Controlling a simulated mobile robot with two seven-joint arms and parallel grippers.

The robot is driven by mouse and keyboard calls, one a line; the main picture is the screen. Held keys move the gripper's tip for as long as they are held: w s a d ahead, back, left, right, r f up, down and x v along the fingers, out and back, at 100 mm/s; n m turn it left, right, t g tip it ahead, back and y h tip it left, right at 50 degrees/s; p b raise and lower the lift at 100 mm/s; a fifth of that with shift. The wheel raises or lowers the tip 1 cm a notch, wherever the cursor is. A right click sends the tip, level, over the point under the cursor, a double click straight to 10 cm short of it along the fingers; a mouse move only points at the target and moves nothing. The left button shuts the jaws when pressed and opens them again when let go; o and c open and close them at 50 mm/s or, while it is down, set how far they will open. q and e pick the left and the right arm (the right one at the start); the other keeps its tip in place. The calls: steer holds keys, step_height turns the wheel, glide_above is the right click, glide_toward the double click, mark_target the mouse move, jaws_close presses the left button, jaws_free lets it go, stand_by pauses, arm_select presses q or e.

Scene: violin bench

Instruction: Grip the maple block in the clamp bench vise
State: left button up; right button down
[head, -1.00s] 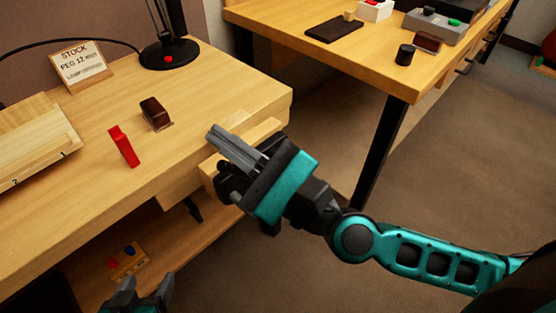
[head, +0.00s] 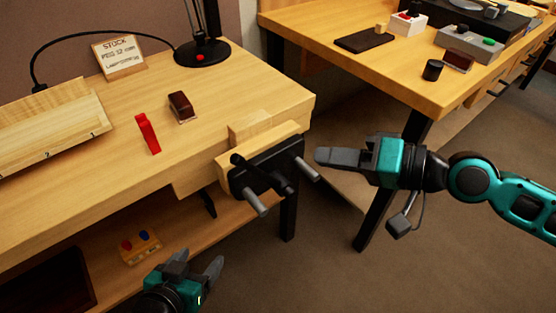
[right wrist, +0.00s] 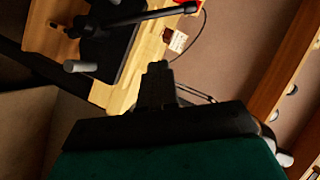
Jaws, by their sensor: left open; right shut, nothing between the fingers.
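The bench vise (head: 262,168) is on the front right corner of the left bench, with a pale wooden jaw, a dark plate, grey rods and a black handle. A pale wood block (head: 249,127) stands directly behind the wooden jaw; I cannot tell whether it is the maple block or part of the vise, or whether it is tightly clamped. My right gripper (head: 318,156) is shut and empty, just right of the vise. The right wrist view shows its fingers (right wrist: 156,75) and the vise's handle (right wrist: 145,18). My left gripper (head: 200,263) is open and empty, low in front of the bench.
A lamp base (head: 202,53) and a sign (head: 120,56) are behind. A peg holder (head: 140,248) sits on the lower shelf. A second bench (head: 400,80) stands right, across a floor gap.

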mark_target(264, 174)
steer(key=a+f, duration=0.1)
steer(key=a, duration=0.2)
steer(key=w+a+f, duration=0.1)
steer(key=a, duration=0.2)
steer(key=w+a+f+p, duration=0.1)
steer(key=a+f, duration=0.1)
steer(key=a, duration=0.1)
